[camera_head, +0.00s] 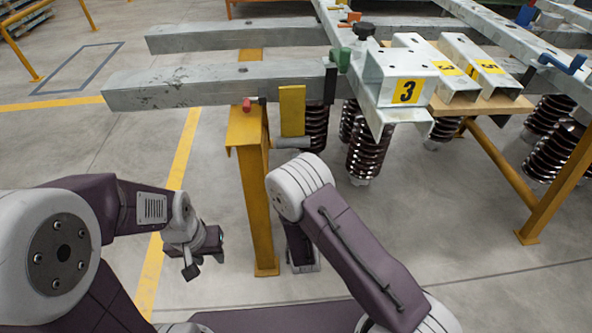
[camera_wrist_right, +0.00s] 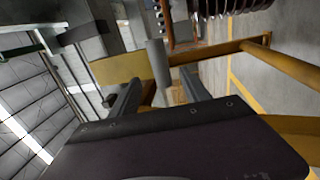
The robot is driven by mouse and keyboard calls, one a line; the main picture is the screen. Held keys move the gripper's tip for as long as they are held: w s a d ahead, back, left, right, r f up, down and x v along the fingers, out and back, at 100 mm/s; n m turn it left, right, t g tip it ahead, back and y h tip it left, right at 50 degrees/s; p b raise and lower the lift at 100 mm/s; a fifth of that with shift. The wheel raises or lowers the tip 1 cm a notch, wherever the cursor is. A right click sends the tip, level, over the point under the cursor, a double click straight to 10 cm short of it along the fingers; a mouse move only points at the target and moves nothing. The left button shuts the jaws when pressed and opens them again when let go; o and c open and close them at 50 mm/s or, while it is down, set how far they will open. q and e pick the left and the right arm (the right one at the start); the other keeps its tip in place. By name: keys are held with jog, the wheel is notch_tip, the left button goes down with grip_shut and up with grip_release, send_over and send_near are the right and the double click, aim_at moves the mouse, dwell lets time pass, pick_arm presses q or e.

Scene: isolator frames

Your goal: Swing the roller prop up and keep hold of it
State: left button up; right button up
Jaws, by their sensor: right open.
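The roller prop shows in the head view as an upright yellow plate (camera_head: 292,110) with a grey roller (camera_head: 293,142) lying level at its lower end, beside the yellow stand. In the right wrist view the grey roller (camera_wrist_right: 156,62) is ahead of the gap between my right fingers, with the yellow plate (camera_wrist_right: 118,68) left of it. My right gripper (camera_wrist_right: 160,80) is open, close to the roller; I cannot tell whether it touches. My right arm hides it in the head view. My left gripper (camera_head: 204,266) is open and empty, low left of the stand.
The yellow stand (camera_head: 255,190) carries long grey beams (camera_head: 210,86). Brown ribbed insulators (camera_head: 367,150) hang to the right under a bracket marked 3 (camera_head: 398,72). A green block (camera_head: 341,58) and a red pin (camera_head: 246,105) are near the plate. The floor at left is clear.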

aim_at(295, 144)
jog(key=w, duration=0.3)
jog(key=w+r, duration=0.1)
jog(key=w, duration=0.4)
jog(key=shift+w+r, duration=0.3)
jog(key=shift+w, duration=0.05)
jog(key=shift+d+r, duration=0.15)
jog(key=shift+r, duration=0.35)
grip_shut()
